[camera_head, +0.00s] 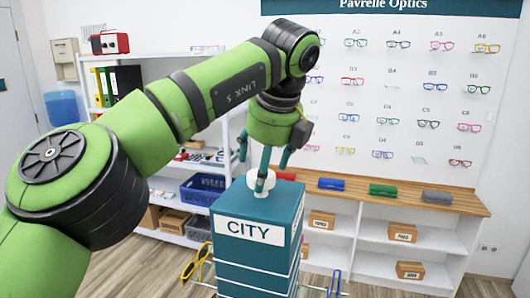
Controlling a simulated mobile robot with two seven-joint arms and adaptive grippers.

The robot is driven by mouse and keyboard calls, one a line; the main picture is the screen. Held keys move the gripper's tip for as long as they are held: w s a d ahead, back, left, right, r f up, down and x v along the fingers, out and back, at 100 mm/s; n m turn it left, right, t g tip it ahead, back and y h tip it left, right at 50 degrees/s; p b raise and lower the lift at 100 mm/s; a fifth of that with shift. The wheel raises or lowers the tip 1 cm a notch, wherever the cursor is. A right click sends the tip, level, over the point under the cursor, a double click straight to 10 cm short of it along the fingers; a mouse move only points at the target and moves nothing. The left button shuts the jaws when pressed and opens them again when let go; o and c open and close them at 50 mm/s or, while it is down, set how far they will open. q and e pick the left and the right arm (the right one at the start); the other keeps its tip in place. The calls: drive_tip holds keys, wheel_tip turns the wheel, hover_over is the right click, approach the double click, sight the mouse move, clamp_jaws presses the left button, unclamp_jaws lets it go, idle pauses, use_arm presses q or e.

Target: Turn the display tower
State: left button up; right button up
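The display tower (257,242) is a teal box-shaped column. A white "CITY" label is on its front face, and a white round knob (261,183) is on its top. Glasses hang at its lower sides, yellow (195,263) on the left and blue (335,284) on the right. My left gripper (263,164) points down over the knob. Its teal fingers are spread apart, and the middle one reaches down in front of or onto the knob; I cannot tell if it touches. My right gripper is out of view.
A wooden counter (458,203) with coloured cases stands behind on the right, above shelves of small boxes. A wall panel (335,87) holds rows of glasses. A white shelf unit with binders (125,80) and a blue basket (203,188) stands behind my arm.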

use_arm(q)
drive_tip(key=v, duration=0.6)
drive_tip(key=shift+r, duration=0.2)
